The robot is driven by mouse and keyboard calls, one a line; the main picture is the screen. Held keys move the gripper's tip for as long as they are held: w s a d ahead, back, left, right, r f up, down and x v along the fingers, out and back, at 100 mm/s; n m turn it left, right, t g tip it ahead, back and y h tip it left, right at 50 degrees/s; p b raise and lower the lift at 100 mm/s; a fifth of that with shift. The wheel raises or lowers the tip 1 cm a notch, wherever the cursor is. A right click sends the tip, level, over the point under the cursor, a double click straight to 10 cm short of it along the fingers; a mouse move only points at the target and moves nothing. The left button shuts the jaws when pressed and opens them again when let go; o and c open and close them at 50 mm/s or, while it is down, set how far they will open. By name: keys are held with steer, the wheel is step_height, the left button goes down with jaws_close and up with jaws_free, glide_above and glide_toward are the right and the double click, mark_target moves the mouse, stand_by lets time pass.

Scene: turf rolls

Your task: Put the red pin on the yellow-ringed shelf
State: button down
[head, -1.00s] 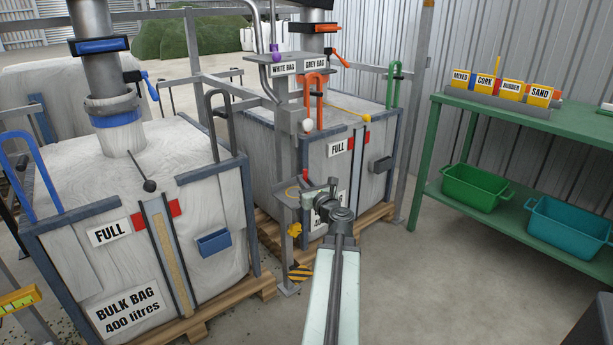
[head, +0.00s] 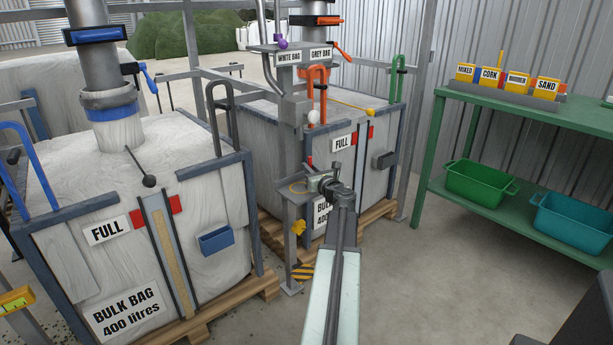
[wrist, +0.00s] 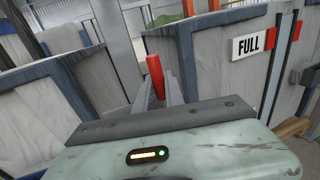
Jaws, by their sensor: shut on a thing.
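The red pin (wrist: 155,75) stands roughly upright between the fingers of my gripper (wrist: 159,92) in the wrist view. My gripper is shut on it. In the head view, my gripper (head: 316,182) is beside and partly over the right side of the small grey shelf with the yellow ring (head: 297,188), which is fixed to the grey post. A small red tip of the pin (head: 309,161) shows just above the gripper. The pin's lower end is hidden, and I cannot tell its height above the shelf.
A bulk bag in a frame (head: 100,215) stands left, and a second one (head: 335,130) stands behind the shelf. The control post (head: 293,150) rises close by the gripper. A green bench (head: 480,195) with bins stands right. The floor between is clear.

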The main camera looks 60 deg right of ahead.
steer(key=shift+f, duration=0.8)
steer(key=shift+w+a+r, duration=0.15)
steer(key=shift+w+r, duration=0.05)
steer(key=shift+r, duration=0.05)
steer(key=shift+f, duration=0.25)
steer(key=c, duration=1.4)
jaws_free()
steer(key=shift+w+a+r, duration=0.1)
steer(key=shift+r, duration=0.1)
steer(key=shift+s+a+r, duration=0.1)
steer(key=shift+s+a, duration=0.05)
steer(key=shift+s, duration=0.15)
steer(key=v, duration=1.1)
steer(key=shift+s, duration=0.25)
